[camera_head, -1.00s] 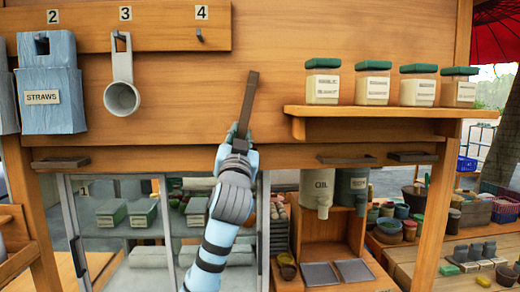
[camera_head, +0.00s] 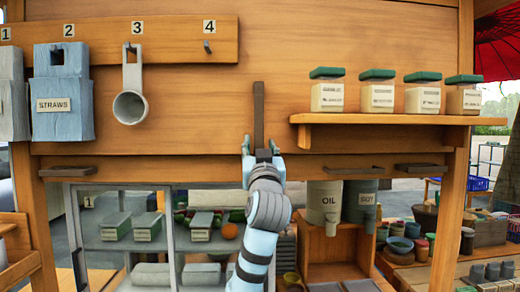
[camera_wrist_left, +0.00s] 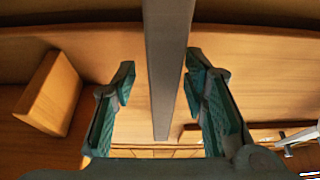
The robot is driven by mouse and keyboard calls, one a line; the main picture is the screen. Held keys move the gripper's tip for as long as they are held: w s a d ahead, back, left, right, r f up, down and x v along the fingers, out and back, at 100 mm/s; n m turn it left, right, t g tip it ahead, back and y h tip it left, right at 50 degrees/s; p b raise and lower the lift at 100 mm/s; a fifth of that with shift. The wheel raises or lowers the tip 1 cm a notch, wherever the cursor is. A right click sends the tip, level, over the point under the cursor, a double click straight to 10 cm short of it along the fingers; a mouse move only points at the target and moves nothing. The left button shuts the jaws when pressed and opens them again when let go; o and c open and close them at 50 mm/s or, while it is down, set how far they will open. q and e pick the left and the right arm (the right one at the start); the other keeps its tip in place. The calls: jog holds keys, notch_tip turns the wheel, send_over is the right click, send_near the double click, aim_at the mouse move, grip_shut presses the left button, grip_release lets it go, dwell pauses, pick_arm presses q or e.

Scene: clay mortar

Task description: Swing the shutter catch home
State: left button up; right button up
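The shutter catch looks to be the dark grey bar (camera_head: 259,115) standing upright against the wooden panel in the head view. In the left wrist view the bar (camera_wrist_left: 165,60) runs down between the fingers of my left gripper. My left gripper (camera_head: 262,150) is at the bar's lower part. Its teal-padded fingers (camera_wrist_left: 158,85) stand apart, one on each side of the bar. The right-hand finger in that view is close to the bar; I cannot tell if it touches. A gap shows on the left-hand side. My right gripper is not in view.
A wooden shelf (camera_head: 400,119) with several green-lidded jars juts out at right. A numbered hook board (camera_head: 180,40) with a grey ladle (camera_head: 130,105) and a straws box (camera_head: 60,120) is at left. Short dark bars (camera_head: 350,171) lie along the beam. Bare panel surrounds the upright bar.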

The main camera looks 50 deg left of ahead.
pick_arm(q)
jog(key=v, duration=1.2)
jog(key=shift+a+f, duration=0.1)
